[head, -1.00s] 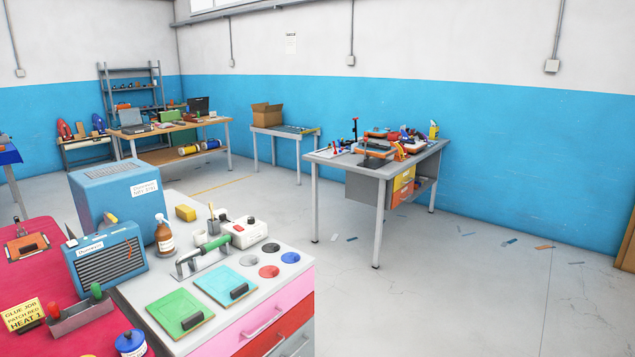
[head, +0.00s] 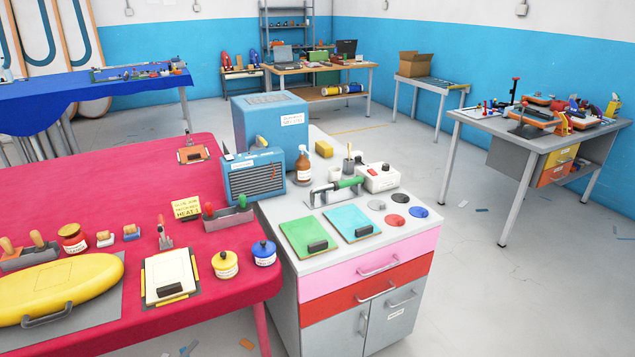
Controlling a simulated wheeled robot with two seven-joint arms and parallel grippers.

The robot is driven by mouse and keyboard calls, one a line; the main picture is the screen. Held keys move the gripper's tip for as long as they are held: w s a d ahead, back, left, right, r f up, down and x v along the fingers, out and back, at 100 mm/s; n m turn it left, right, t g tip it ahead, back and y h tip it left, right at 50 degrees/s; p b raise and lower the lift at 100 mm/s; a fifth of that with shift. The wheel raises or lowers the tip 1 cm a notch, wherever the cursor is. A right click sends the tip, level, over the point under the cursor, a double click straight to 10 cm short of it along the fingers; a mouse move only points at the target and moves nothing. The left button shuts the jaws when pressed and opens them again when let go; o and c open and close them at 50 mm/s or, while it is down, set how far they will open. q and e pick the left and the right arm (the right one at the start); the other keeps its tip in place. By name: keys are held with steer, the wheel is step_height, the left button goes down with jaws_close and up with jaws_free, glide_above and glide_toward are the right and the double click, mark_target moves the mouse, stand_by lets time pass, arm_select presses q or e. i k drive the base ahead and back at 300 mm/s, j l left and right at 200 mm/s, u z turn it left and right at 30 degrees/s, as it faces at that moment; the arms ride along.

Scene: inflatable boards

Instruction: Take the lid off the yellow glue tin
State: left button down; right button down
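The yellow glue tin (head: 225,265) stands upright on the red-covered table near its front right corner. It has a pale label and a dark knob on its lid, and the lid sits on top. A similar blue tin (head: 264,253) stands just to its right. Neither of my grippers shows in the head view.
A clipboard (head: 170,278) lies left of the yellow tin, with a yellow inflatable board (head: 62,288) further left. Behind are a tool holder (head: 228,218) and a yellow sign (head: 186,207). A cabinet (head: 370,262) with green and teal pads adjoins on the right.

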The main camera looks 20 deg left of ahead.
mark_target(224, 261)
steer(key=u, duration=1.35)
